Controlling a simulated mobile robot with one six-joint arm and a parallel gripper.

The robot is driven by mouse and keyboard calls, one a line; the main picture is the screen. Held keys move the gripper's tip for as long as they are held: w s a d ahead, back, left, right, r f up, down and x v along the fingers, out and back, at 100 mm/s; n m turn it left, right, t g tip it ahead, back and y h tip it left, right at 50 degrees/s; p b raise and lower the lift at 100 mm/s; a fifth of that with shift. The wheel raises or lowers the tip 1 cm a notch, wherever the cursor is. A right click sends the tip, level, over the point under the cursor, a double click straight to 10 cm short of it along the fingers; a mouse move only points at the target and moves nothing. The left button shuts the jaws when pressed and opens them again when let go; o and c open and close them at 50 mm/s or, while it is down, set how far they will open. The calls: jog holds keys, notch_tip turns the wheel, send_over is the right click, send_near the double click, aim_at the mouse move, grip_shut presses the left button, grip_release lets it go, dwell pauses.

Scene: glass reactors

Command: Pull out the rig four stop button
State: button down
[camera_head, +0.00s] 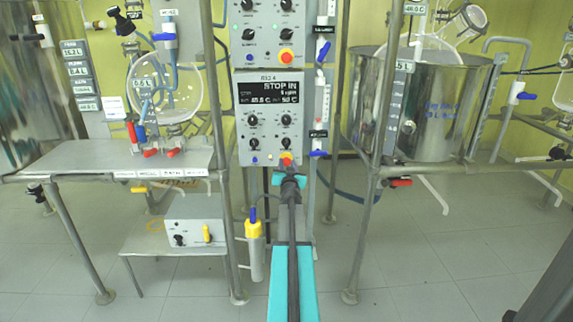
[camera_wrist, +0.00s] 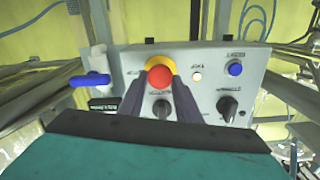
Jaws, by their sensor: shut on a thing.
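The rig four control box (camera_head: 270,135) is a grey panel labelled RIG 4, with a dark display (camera_head: 268,92) reading STOP IN. In the wrist view the red stop button (camera_wrist: 159,77) shows with a yellow surround. The two dark fingers of my gripper (camera_wrist: 160,68) are on either side of the button and shut on it.
A blue-handled valve (camera_wrist: 90,80) is left in the wrist view. Another control box (camera_head: 268,35) with its own red button is above. A steel vessel (camera_head: 440,110) stands at right.

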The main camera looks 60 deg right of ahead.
jog(key=shift+s+f, duration=0.15)
jog(key=shift+s, duration=0.05)
jog(key=c, duration=1.3)
grip_release()
jog(key=shift+a, duration=0.1)
jog(key=shift+a, duration=0.1)
jog(key=shift+p+v, duration=0.9)
jog(key=shift+v, duration=5.95)
